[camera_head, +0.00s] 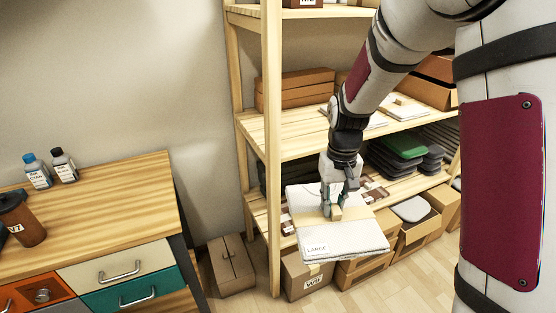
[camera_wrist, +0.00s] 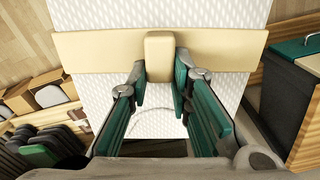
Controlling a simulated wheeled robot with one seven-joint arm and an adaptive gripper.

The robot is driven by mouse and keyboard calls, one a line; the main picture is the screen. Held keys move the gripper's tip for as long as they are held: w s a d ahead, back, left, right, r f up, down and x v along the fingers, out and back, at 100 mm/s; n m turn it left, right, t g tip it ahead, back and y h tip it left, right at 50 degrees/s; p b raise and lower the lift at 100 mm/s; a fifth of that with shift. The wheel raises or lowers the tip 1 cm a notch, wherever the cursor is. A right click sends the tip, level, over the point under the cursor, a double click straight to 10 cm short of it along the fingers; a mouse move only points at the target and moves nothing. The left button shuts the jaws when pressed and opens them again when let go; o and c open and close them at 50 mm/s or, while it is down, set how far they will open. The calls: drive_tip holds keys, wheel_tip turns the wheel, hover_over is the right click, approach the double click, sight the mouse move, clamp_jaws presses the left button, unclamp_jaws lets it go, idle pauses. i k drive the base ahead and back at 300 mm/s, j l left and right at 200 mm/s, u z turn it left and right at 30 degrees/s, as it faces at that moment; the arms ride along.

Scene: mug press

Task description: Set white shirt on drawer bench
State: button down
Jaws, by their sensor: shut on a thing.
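The white shirt (camera_head: 345,240) is a folded, flat bundle with a "LARGE" label and a tan band around it. My gripper (camera_head: 333,211) is shut on the tan block on the band and holds the shirt in the air in front of the wooden shelf. In the wrist view the shirt (camera_wrist: 100,105) lies under my gripper (camera_wrist: 160,90), whose green-padded fingers press on both sides of the block. The drawer bench (camera_head: 95,215) stands at the left with a bare wooden top, a cream drawer, a teal drawer and an orange one.
Two ink bottles (camera_head: 64,165) and a brown cup (camera_head: 22,222) stand on the bench's back and left side. The bench top's middle and right are clear. A shelf post (camera_head: 272,150) stands between bench and shirt. A cardboard box (camera_head: 231,265) sits on the floor beside the bench.

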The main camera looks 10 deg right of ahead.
sight(129, 197)
drive_tip(key=i+j, duration=0.1)
drive_tip(key=j, duration=0.4)
drive_tip(key=i+j, duration=0.15)
drive_tip(key=j, duration=0.35)
drive_tip(key=i+j, duration=0.1)
drive_tip(key=j, duration=0.4)
drive_tip(key=i+j+z, duration=0.1)
drive_tip(key=j, duration=0.4)
drive_tip(key=i+j, duration=0.15)
drive_tip(key=j, duration=0.35)
drive_tip(key=i+j, duration=0.1)
drive_tip(key=j, duration=0.4)
drive_tip(key=i+j, duration=0.1)
drive_tip(key=j, duration=0.45)
